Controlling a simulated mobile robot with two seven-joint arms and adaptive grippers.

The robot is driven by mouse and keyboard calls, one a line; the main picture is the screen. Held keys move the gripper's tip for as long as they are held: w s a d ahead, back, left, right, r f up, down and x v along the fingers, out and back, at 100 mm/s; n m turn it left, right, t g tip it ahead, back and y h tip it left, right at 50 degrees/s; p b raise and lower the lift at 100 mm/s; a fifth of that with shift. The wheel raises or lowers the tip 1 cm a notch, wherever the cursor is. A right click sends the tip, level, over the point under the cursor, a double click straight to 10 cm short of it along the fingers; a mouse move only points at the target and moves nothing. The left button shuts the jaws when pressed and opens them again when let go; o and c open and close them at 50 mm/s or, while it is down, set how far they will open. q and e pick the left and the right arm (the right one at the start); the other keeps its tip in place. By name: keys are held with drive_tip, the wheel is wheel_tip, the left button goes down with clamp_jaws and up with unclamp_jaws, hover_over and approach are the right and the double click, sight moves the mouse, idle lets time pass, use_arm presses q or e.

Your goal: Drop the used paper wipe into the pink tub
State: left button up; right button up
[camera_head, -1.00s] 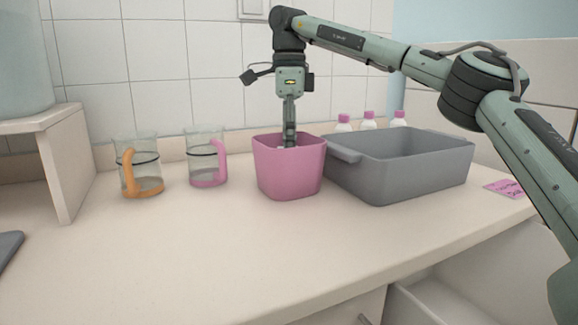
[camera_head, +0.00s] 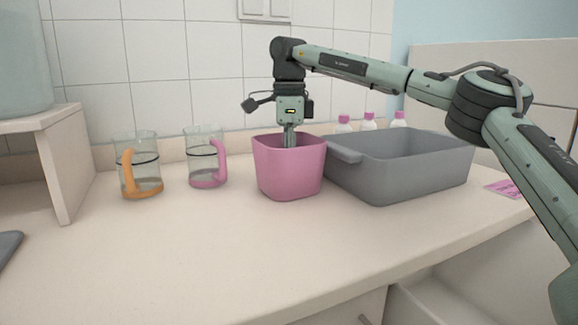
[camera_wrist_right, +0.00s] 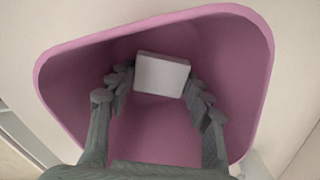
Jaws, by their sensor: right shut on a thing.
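The pink tub (camera_head: 289,172) stands upright on the counter, left of the grey bin. My right gripper (camera_head: 290,141) points straight down into the tub, its fingertips hidden behind the front wall in the head view. In the right wrist view the pink tub (camera_wrist_right: 262,50) surrounds my right gripper (camera_wrist_right: 160,80). Its fingers are shut on the white, flat, rectangular paper wipe (camera_wrist_right: 162,74), held between the fingertips inside the tub's opening. The wipe is hidden in the head view. My left gripper is not in view.
A grey bin (camera_head: 405,178) stands close to the tub's right. Several pink-capped bottles (camera_head: 368,122) stand behind it. A jug with an orange handle (camera_head: 140,170) and one with a pink handle (camera_head: 207,162) stand left. The counter front (camera_head: 180,245) is clear.

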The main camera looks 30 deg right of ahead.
drive_tip(key=o, duration=0.7)
wheel_tip(320, 180, up, 5)
drive_tip(key=shift+a+r+p, duration=0.1)
drive_tip(key=shift+p, duration=0.2)
use_arm(q)
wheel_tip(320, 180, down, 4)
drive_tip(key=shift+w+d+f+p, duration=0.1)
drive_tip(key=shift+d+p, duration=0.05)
drive_tip(key=shift+p, duration=0.5)
use_arm(e)
wheel_tip(320, 180, up, 8)
